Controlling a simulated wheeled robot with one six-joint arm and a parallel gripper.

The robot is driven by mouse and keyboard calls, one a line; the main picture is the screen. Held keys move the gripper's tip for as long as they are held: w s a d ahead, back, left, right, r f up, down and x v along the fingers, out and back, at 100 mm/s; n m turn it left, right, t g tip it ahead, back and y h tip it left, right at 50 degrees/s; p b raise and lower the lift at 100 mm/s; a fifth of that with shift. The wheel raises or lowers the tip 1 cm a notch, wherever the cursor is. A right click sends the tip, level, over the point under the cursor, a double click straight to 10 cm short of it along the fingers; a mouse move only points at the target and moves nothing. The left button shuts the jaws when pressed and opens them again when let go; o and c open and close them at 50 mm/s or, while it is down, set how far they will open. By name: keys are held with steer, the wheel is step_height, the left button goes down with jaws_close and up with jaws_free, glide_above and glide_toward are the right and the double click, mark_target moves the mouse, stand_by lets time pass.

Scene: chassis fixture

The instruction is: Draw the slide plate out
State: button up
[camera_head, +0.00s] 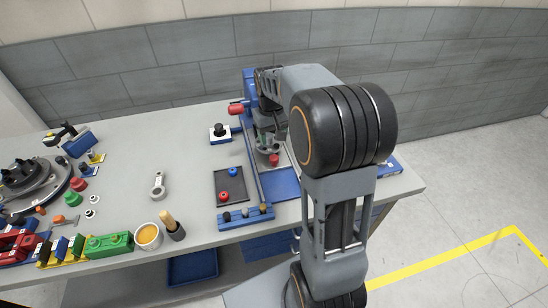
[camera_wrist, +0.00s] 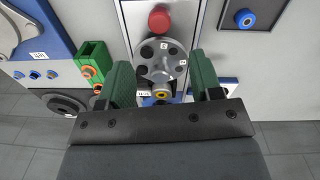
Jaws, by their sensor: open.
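In the wrist view, a pale metal plate (camera_wrist: 135,22), which looks like the slide plate, carries a round red knob (camera_wrist: 158,19). Below the knob is a grey disc (camera_wrist: 160,58) with holes and small labels. My gripper (camera_wrist: 163,72) is open, its green fingers on either side of the disc, with nothing held between them. The knob is beyond the fingertips. In the head view, my gripper (camera_head: 267,141) hangs over the blue fixture, and the red knob (camera_head: 274,160) shows just in front of it. My arm hides part of the plate.
A dark tray (camera_head: 231,185) with a red and a blue knob lies left of the fixture. A blue rack (camera_head: 246,216) stands at the table's front edge. Left are a wrench-like part (camera_head: 158,186), a cup (camera_head: 148,236) and several coloured blocks. The table's middle left is fairly clear.

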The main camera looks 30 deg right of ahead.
mark_target(274, 157)
step_height(274, 157, down, 10)
steer(key=shift+d, duration=0.15)
stand_by(0.3)
steer(key=shift+c, duration=0.3)
jaws_close()
